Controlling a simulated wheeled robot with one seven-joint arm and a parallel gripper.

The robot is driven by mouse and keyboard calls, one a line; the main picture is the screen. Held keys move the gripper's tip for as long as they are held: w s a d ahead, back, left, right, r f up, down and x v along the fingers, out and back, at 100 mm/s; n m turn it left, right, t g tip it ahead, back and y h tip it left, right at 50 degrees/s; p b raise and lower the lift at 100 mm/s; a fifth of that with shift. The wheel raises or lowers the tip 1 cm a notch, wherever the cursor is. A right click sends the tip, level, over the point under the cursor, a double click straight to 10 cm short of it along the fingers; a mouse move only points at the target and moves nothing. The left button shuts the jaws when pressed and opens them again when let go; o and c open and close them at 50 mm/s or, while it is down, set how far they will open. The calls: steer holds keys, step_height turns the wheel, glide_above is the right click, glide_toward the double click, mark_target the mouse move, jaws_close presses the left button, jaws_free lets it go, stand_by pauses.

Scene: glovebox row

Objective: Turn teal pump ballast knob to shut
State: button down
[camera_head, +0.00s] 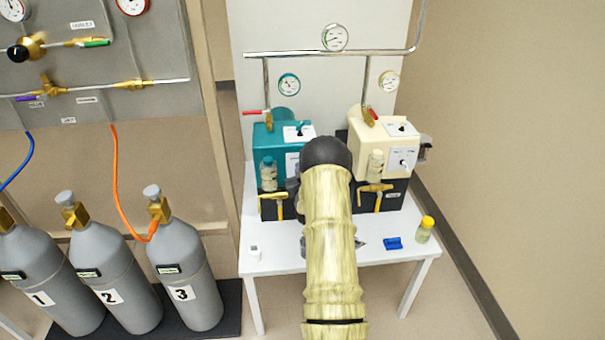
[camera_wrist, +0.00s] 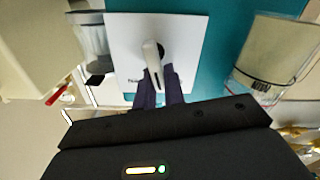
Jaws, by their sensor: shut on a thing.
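The teal pump (camera_head: 265,143) stands on the left of the white bench, beside a cream pump. Its white knob plate (camera_head: 292,164) is partly hidden behind my arm in the head view. In the wrist view the plate (camera_wrist: 190,28) fills the upper middle, in front of the teal housing (camera_wrist: 228,50). The white ballast knob (camera_wrist: 151,52) sits on a dark hub there and points down the picture toward my fingers. My gripper (camera_wrist: 161,76) is shut on the knob. The fingers cover part of the plate's lettering, which is too small to read.
The cream pump (camera_head: 385,148) stands close on the right. The teal pump's oil bottle (camera_head: 268,176) is on its left front. Gas cylinders (camera_head: 185,270) stand at left.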

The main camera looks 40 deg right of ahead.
steer(key=shift+w+a+f+n+b, duration=0.1)
steer(key=shift+a+n+b, duration=0.05)
steer(key=shift+n+b, duration=0.55)
steer(key=shift+w+a+f+n+b, duration=0.1)
steer(key=shift+n+b, duration=0.25)
steer(key=shift+n, duration=0.55)
steer(key=shift+r, duration=0.1)
steer(key=c, duration=1.5)
jaws_free()
steer(key=shift+s+a, duration=0.1)
steer(key=b+v, duration=0.1)
steer(key=v, duration=1.6)
steer(key=shift+a, duration=0.15)
